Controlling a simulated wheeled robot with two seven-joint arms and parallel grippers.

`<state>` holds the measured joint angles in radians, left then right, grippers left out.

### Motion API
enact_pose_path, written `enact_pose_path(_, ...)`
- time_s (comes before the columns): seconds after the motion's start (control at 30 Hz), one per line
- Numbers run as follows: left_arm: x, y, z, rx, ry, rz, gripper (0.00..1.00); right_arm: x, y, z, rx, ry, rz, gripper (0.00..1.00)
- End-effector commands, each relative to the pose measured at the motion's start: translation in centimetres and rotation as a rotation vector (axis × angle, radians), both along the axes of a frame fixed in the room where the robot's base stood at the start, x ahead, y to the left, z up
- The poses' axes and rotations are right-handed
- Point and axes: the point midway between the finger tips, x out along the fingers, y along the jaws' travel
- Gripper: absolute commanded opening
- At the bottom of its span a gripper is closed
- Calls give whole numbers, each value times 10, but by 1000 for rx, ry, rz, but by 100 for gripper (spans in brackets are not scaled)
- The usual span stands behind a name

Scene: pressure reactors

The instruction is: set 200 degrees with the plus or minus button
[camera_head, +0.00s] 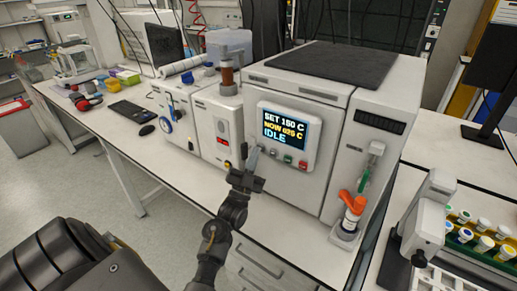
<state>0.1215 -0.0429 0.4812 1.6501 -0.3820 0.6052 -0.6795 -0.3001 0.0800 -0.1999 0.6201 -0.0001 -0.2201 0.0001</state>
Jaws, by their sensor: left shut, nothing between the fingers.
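The reactor (300,104) is a large white box on the bench with a dark mat on top. Its control panel has a dark display (285,128) reading "SET 150 C", a yellow "NOW" line whose digits are hard to read, and "IDLE". Below the display are a small grey button (273,153), a green button (287,158) and a red button (302,165). My left gripper (254,157) is shut and empty, at the panel's lower left corner. It hides part of that corner; I cannot tell whether it touches a button. My right gripper is not in view.
An orange-handled valve (352,203) stands at the reactor's right front. A smaller white unit (217,125) stands left of it. A rack of capped vials (480,235) is at the far right. A keyboard (130,113) and mouse (147,130) lie at left. The bench's front strip is mostly clear.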

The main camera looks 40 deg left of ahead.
Motion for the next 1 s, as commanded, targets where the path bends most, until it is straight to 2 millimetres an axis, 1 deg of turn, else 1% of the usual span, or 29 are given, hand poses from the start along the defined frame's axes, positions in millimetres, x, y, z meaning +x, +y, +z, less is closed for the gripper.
enact_pose_path(0.33,-14,0,0,1,1,1,0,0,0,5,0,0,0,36)
enact_pose_path(0.67,-16,0,0,0,0,0,0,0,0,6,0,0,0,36)
enact_pose_path(0.77,-21,0,1,-1,1,0,0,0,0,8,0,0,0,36)
enact_pose_path(1.0,-45,-1,1,1,1,1,0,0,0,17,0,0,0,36)
